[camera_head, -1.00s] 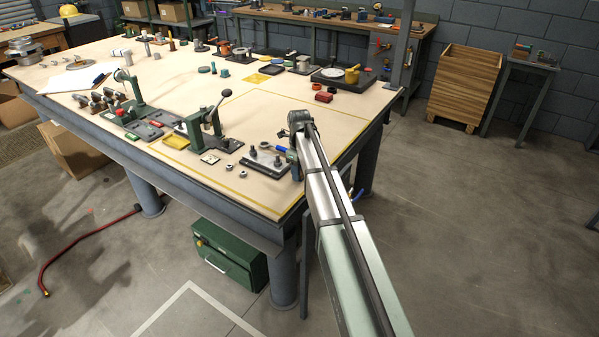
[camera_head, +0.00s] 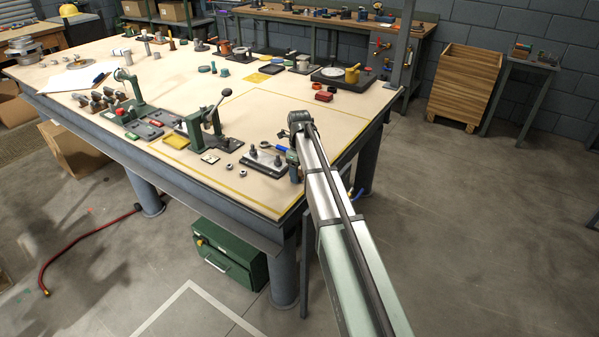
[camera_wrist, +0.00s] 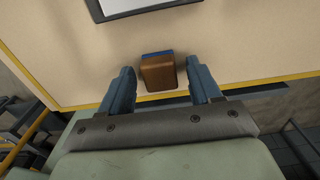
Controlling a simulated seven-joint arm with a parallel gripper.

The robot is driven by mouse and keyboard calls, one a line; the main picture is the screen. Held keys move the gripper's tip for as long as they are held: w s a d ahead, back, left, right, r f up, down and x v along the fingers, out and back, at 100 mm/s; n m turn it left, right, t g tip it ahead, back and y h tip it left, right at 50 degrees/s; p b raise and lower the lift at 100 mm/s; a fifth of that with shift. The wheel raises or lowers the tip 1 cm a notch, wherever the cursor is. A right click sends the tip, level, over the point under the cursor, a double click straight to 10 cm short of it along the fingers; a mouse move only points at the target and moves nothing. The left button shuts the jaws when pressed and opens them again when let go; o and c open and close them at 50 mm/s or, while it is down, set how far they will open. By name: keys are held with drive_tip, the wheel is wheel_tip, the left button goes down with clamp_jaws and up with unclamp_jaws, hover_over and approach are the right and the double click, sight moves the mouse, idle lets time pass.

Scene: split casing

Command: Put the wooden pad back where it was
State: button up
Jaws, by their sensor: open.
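The wooden pad (camera_wrist: 158,74) is a small brown block with a blue strip along its far edge. In the wrist view it sits near the yellow-lined table edge, between the two blue fingers of my gripper (camera_wrist: 159,68). The fingers are spread, with a visible gap on each side of the pad. In the head view my gripper (camera_head: 295,163) is low at the table's near right corner, and I cannot make out the pad there.
A dark plate with bolts (camera_head: 262,162) lies just left of my gripper. A red block (camera_head: 323,96) is farther back. The table surface (camera_head: 270,110) between is mostly clear.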

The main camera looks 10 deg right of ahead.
wheel_tip(320, 180, up, 12)
idle(0.6)
